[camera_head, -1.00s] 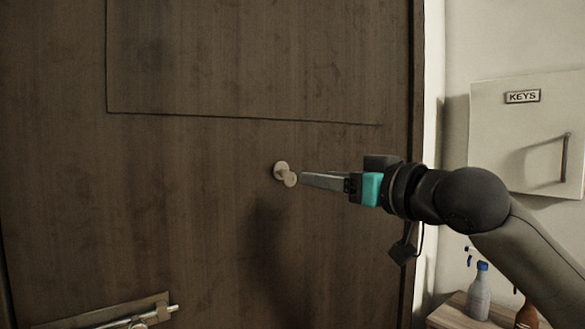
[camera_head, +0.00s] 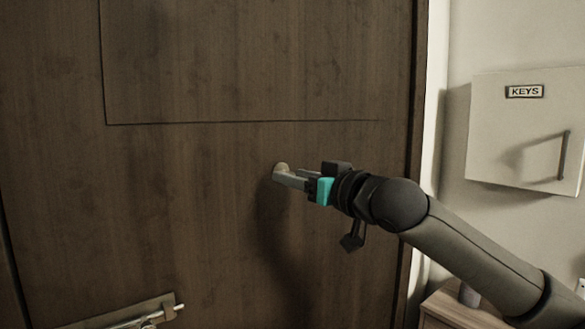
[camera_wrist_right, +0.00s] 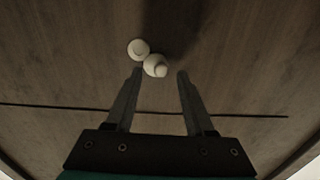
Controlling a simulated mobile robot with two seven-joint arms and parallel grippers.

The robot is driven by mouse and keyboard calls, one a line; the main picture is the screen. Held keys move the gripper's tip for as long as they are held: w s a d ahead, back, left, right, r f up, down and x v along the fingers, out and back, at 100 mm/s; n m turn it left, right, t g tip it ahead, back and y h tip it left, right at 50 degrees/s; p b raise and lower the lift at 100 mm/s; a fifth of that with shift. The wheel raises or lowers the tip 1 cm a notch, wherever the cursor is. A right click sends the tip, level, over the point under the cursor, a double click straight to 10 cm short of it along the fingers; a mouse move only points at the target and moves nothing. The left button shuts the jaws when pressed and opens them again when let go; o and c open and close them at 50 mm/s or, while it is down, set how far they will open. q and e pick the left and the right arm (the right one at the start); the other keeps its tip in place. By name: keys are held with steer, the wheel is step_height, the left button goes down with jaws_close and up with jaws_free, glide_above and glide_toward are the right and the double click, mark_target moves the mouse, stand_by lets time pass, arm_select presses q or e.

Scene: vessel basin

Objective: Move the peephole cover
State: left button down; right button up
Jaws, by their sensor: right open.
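The peephole cover, a small pale round piece (camera_head: 282,167), sits on the dark wooden door (camera_head: 200,210). In the head view the fingers of my right gripper (camera_head: 279,180) overlap its lower part and hide some of it. In the right wrist view the cover shows as a flat disc (camera_wrist_right: 138,49) and a rounded knob (camera_wrist_right: 155,66) beside it. My right gripper (camera_wrist_right: 160,76) is open there, with the knob between the lines of its two fingers, nearer the left fingertip. I cannot tell whether a finger touches it. My left gripper is not in view.
A metal latch (camera_head: 130,315) is on the door at the lower left. A pale key cabinet (camera_head: 505,130) hangs on the wall at the right. A wooden stand (camera_head: 445,308) is below my right arm. The door around the cover is clear.

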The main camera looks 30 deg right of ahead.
steer(key=shift+w+a, duration=0.1)
steer(key=shift+w, duration=0.35)
jaws_close()
stand_by(0.3)
